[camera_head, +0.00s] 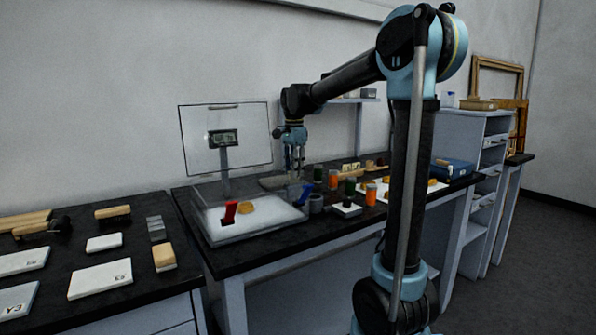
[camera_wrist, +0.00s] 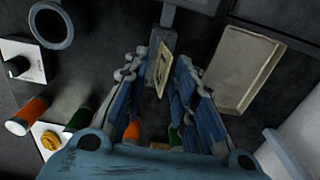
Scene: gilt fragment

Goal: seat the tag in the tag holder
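My gripper (camera_head: 294,158) hangs low over the bench, just behind the glass-walled tray. In the wrist view my gripper (camera_wrist: 162,76) has its two fingers apart, one on each side of a cream tag (camera_wrist: 162,68). The tag is a thin plate seen nearly edge-on and tilted, with darker marks on its face. Dark gaps show between it and both fingers. A grey block (camera_wrist: 164,40) lies just beyond the tag; I cannot tell whether it is the tag holder or whether the tag touches it. In the head view the tag is too small to make out.
A pale shallow tray (camera_wrist: 240,70) lies right of the fingers. A grey cup (camera_wrist: 50,26) stands at upper left. An orange-banded jar (camera_wrist: 27,116) is at left. The glass-walled tray (camera_head: 262,231) holds a red piece (camera_head: 229,212). Cream plates (camera_head: 100,278) lie on the left bench.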

